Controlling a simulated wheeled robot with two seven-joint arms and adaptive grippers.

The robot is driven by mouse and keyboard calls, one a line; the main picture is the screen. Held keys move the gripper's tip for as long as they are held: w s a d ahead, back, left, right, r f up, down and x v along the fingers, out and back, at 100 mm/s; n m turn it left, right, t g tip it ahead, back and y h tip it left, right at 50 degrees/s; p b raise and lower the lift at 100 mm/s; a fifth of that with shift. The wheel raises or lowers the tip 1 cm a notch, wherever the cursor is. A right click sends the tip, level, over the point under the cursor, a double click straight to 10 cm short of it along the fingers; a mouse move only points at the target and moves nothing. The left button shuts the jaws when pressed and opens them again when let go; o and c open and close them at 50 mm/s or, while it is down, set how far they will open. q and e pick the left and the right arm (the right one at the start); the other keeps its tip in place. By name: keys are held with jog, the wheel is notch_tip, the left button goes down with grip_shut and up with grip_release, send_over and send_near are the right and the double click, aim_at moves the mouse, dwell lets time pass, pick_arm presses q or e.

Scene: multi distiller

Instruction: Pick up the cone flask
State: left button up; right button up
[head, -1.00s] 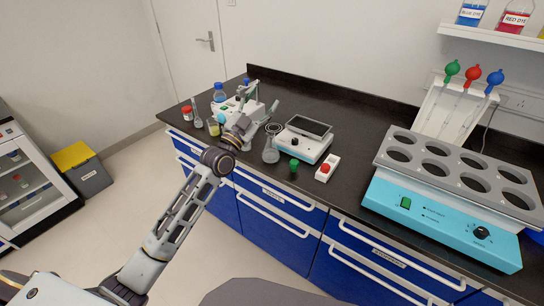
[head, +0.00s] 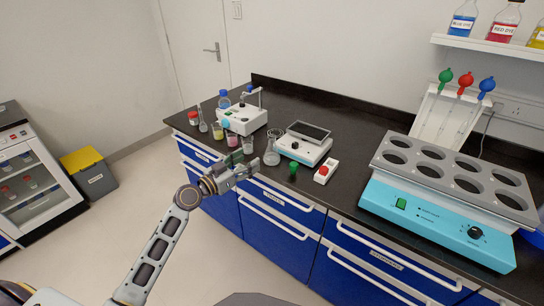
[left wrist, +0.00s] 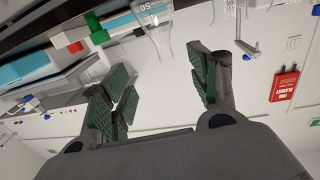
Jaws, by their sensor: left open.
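The cone flask (head: 272,156) is clear glass and stands upright on the black counter near its front edge, left of the white balance. My left gripper (head: 247,164) is open and empty, just left of the flask at the counter's front edge, with its fingers pointing toward the flask side. In the left wrist view my left gripper (left wrist: 165,95) has its green pads wide apart with nothing between them. A clear glass vessel marked 50 (left wrist: 152,22) shows beyond the fingers; I cannot tell whether it is the flask. My right gripper is out of view.
A clear beaker (head: 247,145), a pink beaker (head: 232,139) and a yellow beaker (head: 216,131) stand left of the flask. The balance (head: 306,150), a green-topped item (head: 293,168) and a red-button box (head: 325,171) are to its right. A white device (head: 240,122) stands behind.

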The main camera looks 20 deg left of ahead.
aim_at(270, 145)
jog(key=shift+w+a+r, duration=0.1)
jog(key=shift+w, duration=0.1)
pick_arm(q)
jog(key=shift+p+x, duration=0.7)
jog(key=shift+x, duration=3.45)
jog(key=shift+w, duration=0.15)
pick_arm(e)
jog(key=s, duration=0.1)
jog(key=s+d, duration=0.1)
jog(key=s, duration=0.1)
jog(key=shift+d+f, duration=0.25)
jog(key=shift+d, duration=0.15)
pick_arm(q)
jog(key=shift+w, duration=0.1)
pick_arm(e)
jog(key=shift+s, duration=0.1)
